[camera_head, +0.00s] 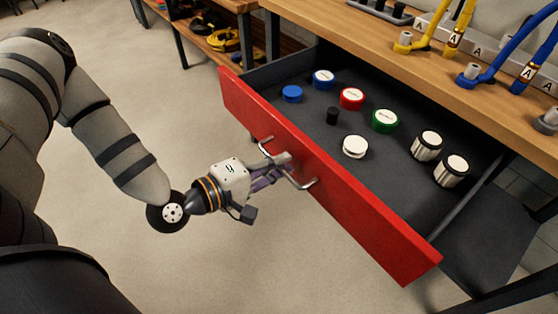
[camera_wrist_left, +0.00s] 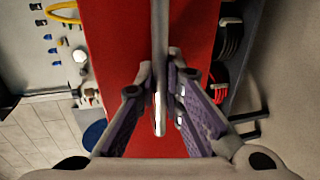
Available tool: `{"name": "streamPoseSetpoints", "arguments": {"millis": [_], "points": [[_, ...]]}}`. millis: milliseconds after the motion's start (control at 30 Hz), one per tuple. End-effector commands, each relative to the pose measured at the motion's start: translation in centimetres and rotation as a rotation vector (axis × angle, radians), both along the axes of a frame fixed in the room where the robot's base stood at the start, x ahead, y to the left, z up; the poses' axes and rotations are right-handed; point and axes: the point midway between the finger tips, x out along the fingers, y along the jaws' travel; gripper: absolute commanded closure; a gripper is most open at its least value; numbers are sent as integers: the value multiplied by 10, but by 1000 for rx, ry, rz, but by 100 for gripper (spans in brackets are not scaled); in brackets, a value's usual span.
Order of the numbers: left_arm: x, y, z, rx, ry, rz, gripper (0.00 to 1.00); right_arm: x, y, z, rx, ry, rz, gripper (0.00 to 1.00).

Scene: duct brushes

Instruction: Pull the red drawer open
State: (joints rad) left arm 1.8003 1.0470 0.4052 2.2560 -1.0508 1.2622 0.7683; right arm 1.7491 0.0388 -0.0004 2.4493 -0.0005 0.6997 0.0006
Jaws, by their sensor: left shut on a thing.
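The red drawer (camera_head: 375,225) stands well out from under the wooden workbench, and its dark inside shows in the head view. Its red front also fills the middle of the left wrist view (camera_wrist_left: 110,40). A metal bar handle (camera_head: 303,184) is fixed on the front. My left gripper (camera_head: 280,168) is at the handle, its fingers closed around the bar. In the left wrist view the handle bar (camera_wrist_left: 160,45) runs between the two fingers. The finger pads partly hide the bar. My right gripper is not in view.
Inside the drawer are a blue cap (camera_head: 292,94), a red-rimmed disc (camera_head: 351,98), a green-rimmed disc (camera_head: 385,121), a white knob (camera_head: 355,147) and ribbed cylinders (camera_head: 427,146). The workbench (camera_head: 400,62) holds yellow and blue cables. Floor (camera_head: 260,265) before the drawer is clear.

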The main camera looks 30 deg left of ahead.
Motion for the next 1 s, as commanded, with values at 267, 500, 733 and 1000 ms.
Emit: {"name": "streamPoseSetpoints", "arguments": {"millis": [267,500,733,1000], "points": [[0,0,1,-1,-2,0,71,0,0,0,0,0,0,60],[0,0,0,0,-1,0,71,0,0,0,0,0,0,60],[-26,11,6,-1,1,5,71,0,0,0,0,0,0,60],[-90,33,21,0,-5,1,71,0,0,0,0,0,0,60]]}}
